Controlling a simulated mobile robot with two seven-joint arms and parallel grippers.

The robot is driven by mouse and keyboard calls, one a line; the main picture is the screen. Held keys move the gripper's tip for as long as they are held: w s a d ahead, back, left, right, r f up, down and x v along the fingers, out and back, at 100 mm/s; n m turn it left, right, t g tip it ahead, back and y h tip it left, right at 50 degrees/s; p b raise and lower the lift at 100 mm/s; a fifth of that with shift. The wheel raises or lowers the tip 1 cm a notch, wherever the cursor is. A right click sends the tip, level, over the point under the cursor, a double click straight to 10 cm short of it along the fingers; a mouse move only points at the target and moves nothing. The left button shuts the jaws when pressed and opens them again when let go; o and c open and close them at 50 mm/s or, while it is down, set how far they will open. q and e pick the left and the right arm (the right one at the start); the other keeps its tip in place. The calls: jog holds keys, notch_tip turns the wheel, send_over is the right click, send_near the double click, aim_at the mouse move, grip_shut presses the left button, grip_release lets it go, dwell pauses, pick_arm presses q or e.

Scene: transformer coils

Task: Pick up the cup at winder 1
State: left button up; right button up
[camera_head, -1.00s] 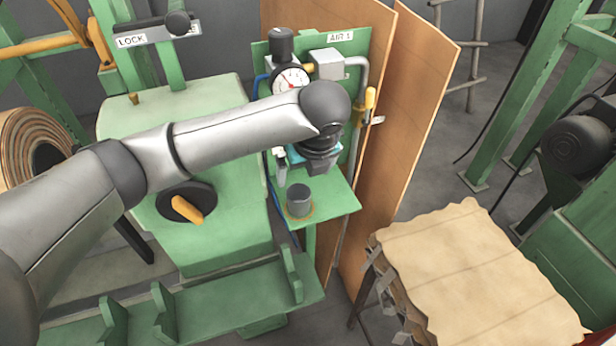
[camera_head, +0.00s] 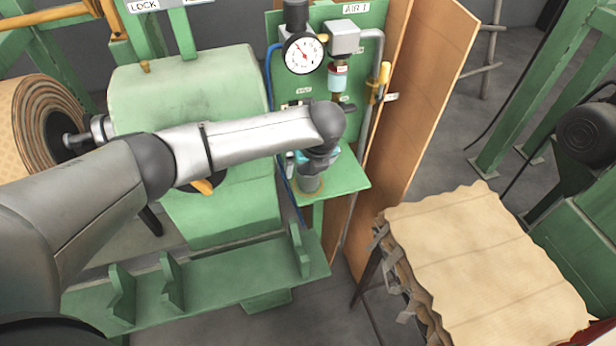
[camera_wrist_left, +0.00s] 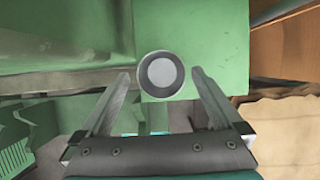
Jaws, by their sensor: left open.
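The cup (camera_head: 310,184) is a small grey cylinder standing upright on a green shelf (camera_head: 347,178) below the air gauge panel. In the left wrist view the cup (camera_wrist_left: 161,74) shows from above as a dark ring with a pale inside. My left gripper (camera_head: 307,168) is over the shelf, and its wrist hides part of the cup in the head view. In the left wrist view the gripper (camera_wrist_left: 161,76) is open, with its fingers to either side of the cup and apart from it. Whether the fingertips reach down to cup height is unclear. My right gripper is not in view.
The green panel with a pressure gauge (camera_head: 304,54), pipes and a yellow-handled valve (camera_head: 383,75) rises behind the shelf. A brown board (camera_head: 430,90) stands right of it. A paper-covered stack (camera_head: 480,260) is at the lower right. A green machine (camera_head: 190,90) stands left.

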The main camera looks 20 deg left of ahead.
aim_at(308, 172)
pick_arm(q)
jog(key=shift+x, duration=1.2)
jog(key=shift+f, duration=0.4)
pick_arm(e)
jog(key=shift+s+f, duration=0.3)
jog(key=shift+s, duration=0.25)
pick_arm(q)
jog(key=shift+c, duration=0.4)
jog(key=c, duration=1.3)
jog(key=shift+o, duration=0.2)
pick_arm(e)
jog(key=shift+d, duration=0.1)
pick_arm(q)
jog(key=shift+d+r, duration=0.1)
jog(key=shift+r, duration=0.1)
